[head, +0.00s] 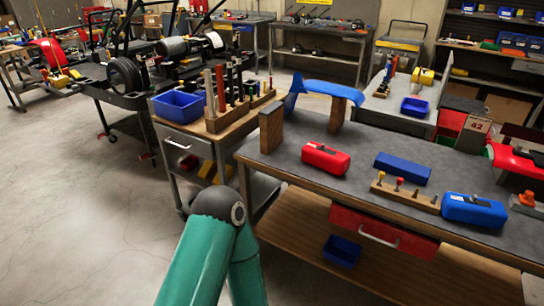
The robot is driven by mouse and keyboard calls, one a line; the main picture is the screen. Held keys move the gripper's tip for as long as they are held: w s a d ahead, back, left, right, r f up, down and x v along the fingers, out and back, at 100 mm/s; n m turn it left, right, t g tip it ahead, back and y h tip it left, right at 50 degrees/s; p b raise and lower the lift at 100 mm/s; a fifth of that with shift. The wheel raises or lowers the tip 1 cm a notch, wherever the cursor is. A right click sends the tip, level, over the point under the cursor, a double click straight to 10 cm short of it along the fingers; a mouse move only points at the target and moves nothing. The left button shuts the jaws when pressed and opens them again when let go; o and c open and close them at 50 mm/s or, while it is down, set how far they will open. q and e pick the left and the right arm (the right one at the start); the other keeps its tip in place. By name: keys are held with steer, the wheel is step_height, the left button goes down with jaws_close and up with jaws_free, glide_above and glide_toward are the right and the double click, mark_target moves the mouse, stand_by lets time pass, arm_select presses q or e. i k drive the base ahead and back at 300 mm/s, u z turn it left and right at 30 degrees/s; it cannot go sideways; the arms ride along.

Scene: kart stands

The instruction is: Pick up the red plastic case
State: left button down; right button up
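The red plastic case (326,159) lies on the grey top of the workbench (290,170), near its front edge and left of the bench's middle. It is a long box with rounded edges and a small pale mark on its front. Nothing touches it, and its top and front face are clear to see. One of my teal arm links rises from the bottom of the head view, left of the bench. Neither of my grippers shows.
Wooden blocks (271,128) and a blue curved part (318,90) stand behind the case. A blue block (403,168), a wooden peg holder (404,196) and a blue case (473,210) lie to its right. A cart (190,143) stands left; open floor lies beyond.

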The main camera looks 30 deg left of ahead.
mark_target(335, 162)
steer(key=z, duration=1.15)
steer(key=i, duration=0.1)
steer(key=u, duration=2.35)
steer(key=i, duration=0.9)
steer(key=z, duration=0.2)
steer(key=k, duration=0.7)
steer(key=u, duration=0.25)
steer(key=i, duration=1.1)
steer(key=z, duration=0.05)
